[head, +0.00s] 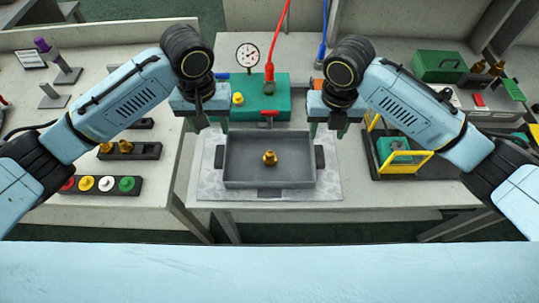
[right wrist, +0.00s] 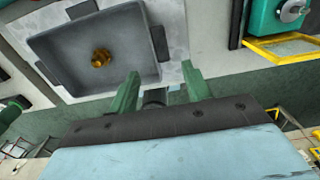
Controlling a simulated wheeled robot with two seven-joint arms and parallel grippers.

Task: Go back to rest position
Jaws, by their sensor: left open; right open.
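My left gripper (head: 208,122) hangs over the left back side of the grey tray, with nothing in its jaws. My right gripper (head: 340,128) hangs over the right back side of the tray; in the right wrist view its green fingers (right wrist: 160,88) are spread and empty. The grey tray (head: 240,184) lies on a pale mat in the middle of the table, with a brass fitting (head: 270,158) standing in it. The tray's wall (right wrist: 157,70) and the brass fitting (right wrist: 101,58) also show in the right wrist view. Both grippers are apart from the fitting.
A green pump block (head: 285,100) with a gauge (head: 248,55), red and blue hoses stands behind the tray. A yellow-handled carrier (head: 415,165) is at right. At left are dark racks (head: 130,152) and a strip of coloured buttons (head: 125,186). A green box (head: 438,66) stands back right.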

